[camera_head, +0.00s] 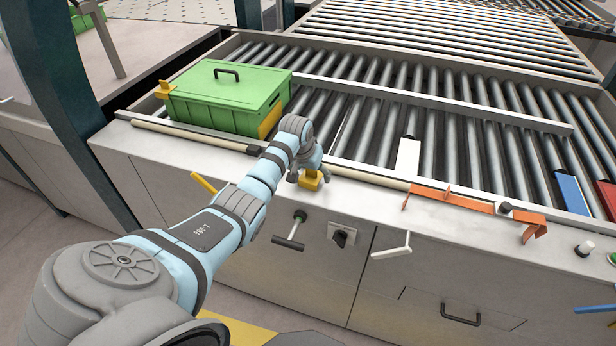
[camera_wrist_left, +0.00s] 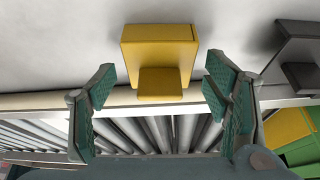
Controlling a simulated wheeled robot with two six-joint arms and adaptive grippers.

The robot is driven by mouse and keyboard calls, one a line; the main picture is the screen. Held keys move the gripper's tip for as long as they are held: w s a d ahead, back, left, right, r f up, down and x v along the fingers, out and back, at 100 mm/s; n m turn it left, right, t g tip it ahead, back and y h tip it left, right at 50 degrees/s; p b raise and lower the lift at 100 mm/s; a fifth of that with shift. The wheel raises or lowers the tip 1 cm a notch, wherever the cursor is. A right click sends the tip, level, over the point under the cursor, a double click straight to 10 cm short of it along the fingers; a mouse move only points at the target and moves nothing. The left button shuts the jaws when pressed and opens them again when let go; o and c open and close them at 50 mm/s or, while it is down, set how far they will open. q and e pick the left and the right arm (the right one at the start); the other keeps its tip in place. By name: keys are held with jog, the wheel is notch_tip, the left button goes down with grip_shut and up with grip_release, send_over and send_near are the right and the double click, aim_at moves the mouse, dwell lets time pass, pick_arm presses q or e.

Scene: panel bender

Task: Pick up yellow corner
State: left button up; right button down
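A small yellow corner (camera_head: 312,181) sits on the light grey front ledge, right of the green crate. In the left wrist view the yellow corner (camera_wrist_left: 158,45) is a block with a smaller step, at the top middle. My left gripper (camera_head: 310,173) is right at it, partly covering it in the head view. In the left wrist view my left gripper (camera_wrist_left: 160,80) is open, with a teal-padded finger on each side of the yellow corner. Gaps show between both fingers and the corner. My right gripper is not in view.
A lidded green crate (camera_head: 222,92) stands on the rollers, with yellow pieces (camera_head: 269,120) at its corners. Orange brackets (camera_head: 455,201) lie farther right on the ledge (camera_head: 380,203). A T-shaped handle (camera_head: 289,242) sticks out of the front panel below my gripper.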

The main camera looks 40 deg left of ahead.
pick_arm(q)
jog(key=c, duration=0.8)
jog(key=shift+o, duration=0.2)
jog(key=shift+r, duration=0.1)
